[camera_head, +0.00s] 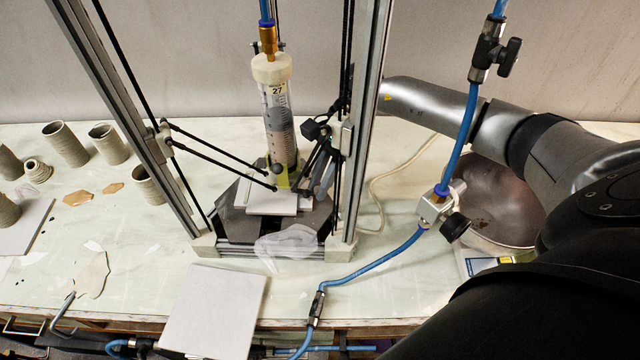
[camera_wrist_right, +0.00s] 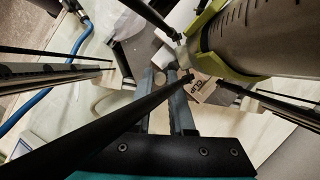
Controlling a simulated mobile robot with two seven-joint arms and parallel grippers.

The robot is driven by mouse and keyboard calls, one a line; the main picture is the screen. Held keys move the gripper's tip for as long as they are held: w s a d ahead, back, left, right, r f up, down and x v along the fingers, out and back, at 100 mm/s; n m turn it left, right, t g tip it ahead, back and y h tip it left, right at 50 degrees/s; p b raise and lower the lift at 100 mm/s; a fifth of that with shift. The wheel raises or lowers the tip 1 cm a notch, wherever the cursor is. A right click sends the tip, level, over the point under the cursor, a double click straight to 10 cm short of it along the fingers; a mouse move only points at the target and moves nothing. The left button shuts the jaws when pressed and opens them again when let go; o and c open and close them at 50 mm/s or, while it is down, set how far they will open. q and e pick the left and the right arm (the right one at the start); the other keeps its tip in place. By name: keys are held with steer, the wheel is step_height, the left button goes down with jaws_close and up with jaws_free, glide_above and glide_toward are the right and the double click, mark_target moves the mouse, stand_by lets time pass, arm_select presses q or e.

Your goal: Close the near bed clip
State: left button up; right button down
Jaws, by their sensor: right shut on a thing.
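The clay printer stands in the middle of the head view, with a white square plate (camera_head: 272,203) on its dark bed (camera_head: 245,224). A clear clay tube (camera_head: 278,118) stands above the plate in a yellow-green holder (camera_head: 283,178). My right arm reaches in behind the right upright. My right gripper (camera_head: 322,182) is low at the bed's right side, partly hidden by black rods. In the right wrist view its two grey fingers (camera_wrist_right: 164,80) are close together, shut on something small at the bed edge. I cannot make out the near bed clip clearly. My left gripper is not in view.
Black rods (camera_wrist_right: 110,115) cross close to my right gripper. A metal bowl (camera_head: 490,205) stands at the right beneath my arm. A blue hose (camera_head: 385,258) with valves runs across the table. A white board (camera_head: 215,310) lies in front; several clay cups (camera_head: 65,145) stand at left.

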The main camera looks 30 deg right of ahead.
steer(key=n+b, duration=0.1)
steer(key=b, duration=0.1)
steer(key=shift+w+d+f+n+g+b, duration=0.1)
steer(key=shift+w+f+n+g+b, duration=0.05)
steer(key=shift+w+n+g+b, duration=0.2)
steer(key=shift+s+n+b, duration=0.1)
steer(key=shift+n+b, duration=0.25)
steer(key=shift+b, duration=0.05)
steer(key=shift+r, duration=0.2)
steer(key=c, duration=0.8)
jaws_free()
steer(key=shift+d, duration=0.1)
steer(key=v, duration=1.5)
